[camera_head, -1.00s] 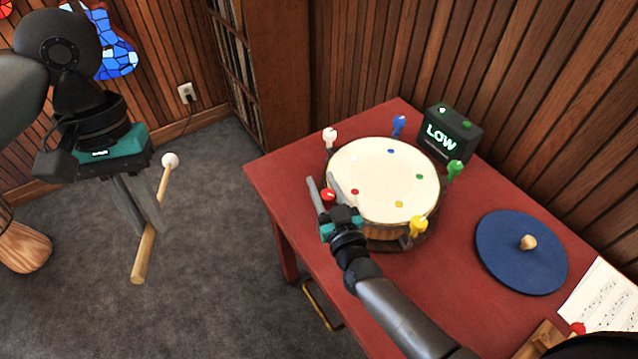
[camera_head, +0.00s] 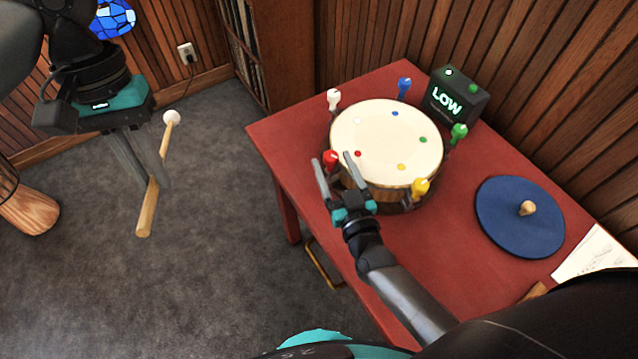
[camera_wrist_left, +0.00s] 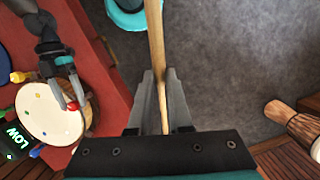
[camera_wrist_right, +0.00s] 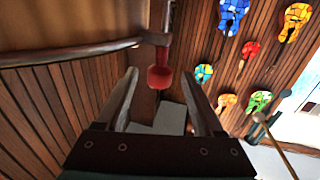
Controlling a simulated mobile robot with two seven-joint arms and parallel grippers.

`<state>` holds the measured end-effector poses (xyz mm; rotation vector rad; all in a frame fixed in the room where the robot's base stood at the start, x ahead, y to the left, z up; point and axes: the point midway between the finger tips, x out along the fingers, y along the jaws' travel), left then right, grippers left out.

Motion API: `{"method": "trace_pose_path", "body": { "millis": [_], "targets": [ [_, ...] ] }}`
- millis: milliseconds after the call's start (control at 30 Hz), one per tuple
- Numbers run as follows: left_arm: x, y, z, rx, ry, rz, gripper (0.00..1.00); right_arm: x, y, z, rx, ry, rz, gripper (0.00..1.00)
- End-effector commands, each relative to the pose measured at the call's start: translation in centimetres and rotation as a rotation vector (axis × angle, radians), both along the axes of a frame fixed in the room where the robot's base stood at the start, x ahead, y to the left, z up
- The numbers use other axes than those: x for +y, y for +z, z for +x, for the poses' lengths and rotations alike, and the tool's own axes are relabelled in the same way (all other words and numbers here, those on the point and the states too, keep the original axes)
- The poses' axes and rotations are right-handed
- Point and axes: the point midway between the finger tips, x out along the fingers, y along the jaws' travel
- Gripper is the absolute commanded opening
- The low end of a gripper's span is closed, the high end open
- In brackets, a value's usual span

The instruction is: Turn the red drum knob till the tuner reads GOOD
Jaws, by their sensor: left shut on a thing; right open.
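The drum (camera_head: 385,140) stands on the red table with coloured knobs around its rim. The red knob (camera_head: 330,159) is at its near left side and shows large in the right wrist view (camera_wrist_right: 160,77). My right gripper (camera_head: 335,168) is open, with its fingers to either side of the red knob and apart from it as far as I can tell. The tuner (camera_head: 457,98) behind the drum reads LOW in green. My left gripper (camera_head: 146,182) is shut on a wooden mallet (camera_head: 147,210) with a white head, held over the floor left of the table.
White (camera_head: 333,98), blue (camera_head: 404,86), green (camera_head: 459,132) and yellow (camera_head: 420,187) knobs ring the drum. A blue disc (camera_head: 519,222) with a wooden knob and a music sheet (camera_head: 592,257) lie to the right. The table (camera_head: 290,135) is bare at its left corner.

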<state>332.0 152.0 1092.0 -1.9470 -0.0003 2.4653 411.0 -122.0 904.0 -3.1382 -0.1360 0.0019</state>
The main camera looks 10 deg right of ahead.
Motion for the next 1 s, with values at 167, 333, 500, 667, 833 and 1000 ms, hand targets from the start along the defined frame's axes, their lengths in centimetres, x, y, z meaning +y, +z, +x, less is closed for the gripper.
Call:
{"method": "trace_pose_path", "body": {
  "millis": [167, 333, 500, 667, 833, 1000],
  "targets": [
    [0.0, 0.4, 0.0, 0.0, 0.0, 0.0, 0.0, -0.3, 0.0, -3.4, 0.002, 0.0, -0.001, 0.69],
    [0.0, 0.5, 0.0, 0.0, 0.0, 0.0, 0.0, -0.5, 0.0, -5.6, 0.0, -0.001, -0.001, 0.69],
    [0.0, 0.5, 0.0, 0.0, 0.0, 0.0, 0.0, -0.6, 0.0, -6.6, -0.001, -0.001, 0.0, 0.69],
    [0.0, 0.5, 0.0, 0.0, 0.0, 0.0, 0.0, -0.6, 0.0, -6.7, -0.001, 0.0, 0.0, 0.69],
    [0.0, 0.5, 0.0, 0.0, 0.0, 0.0, 0.0, -0.6, 0.0, -6.7, -0.001, 0.0, 0.0, 0.69],
    [0.0, 0.5, 0.0, 0.0, 0.0, 0.0, 0.0, -0.6, 0.0, -6.7, -0.001, -0.001, -0.001, 0.69]
  ]
}}
